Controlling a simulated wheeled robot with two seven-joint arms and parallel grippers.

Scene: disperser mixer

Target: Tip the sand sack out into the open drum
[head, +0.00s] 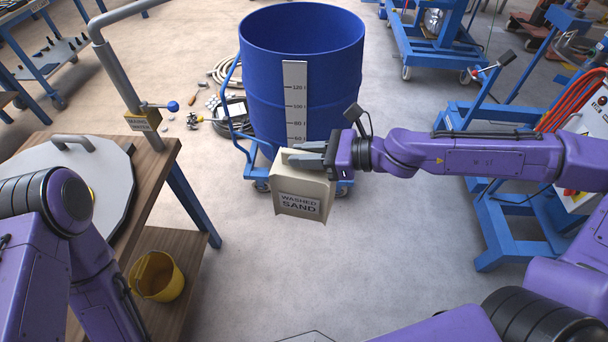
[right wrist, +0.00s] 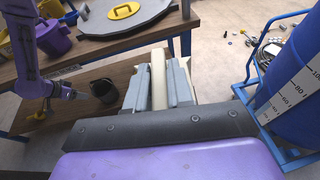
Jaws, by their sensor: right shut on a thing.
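The sand sack (head: 300,195) is beige with a "WASHED SAND" label. It hangs roughly upright in front of the drum, below its rim. My right gripper (head: 305,155) is shut on the sack's top edge; in the right wrist view the fingers (right wrist: 158,82) pinch the pale sack (right wrist: 158,70) edge-on. The open drum (head: 270,95) is blue, with a white scale strip on its side. Its top is uncovered and its bottom inside is hidden. It also shows in the right wrist view (right wrist: 298,75).
The drum stands on a blue wheeled trolley (head: 255,172). A wooden bench (head: 150,165) with a grey round lid (head: 65,190) stands left, a yellow bucket (head: 157,277) on its lower shelf. Hoses and small parts lie left of the drum. Blue equipment frames stand right. Floor in front is clear.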

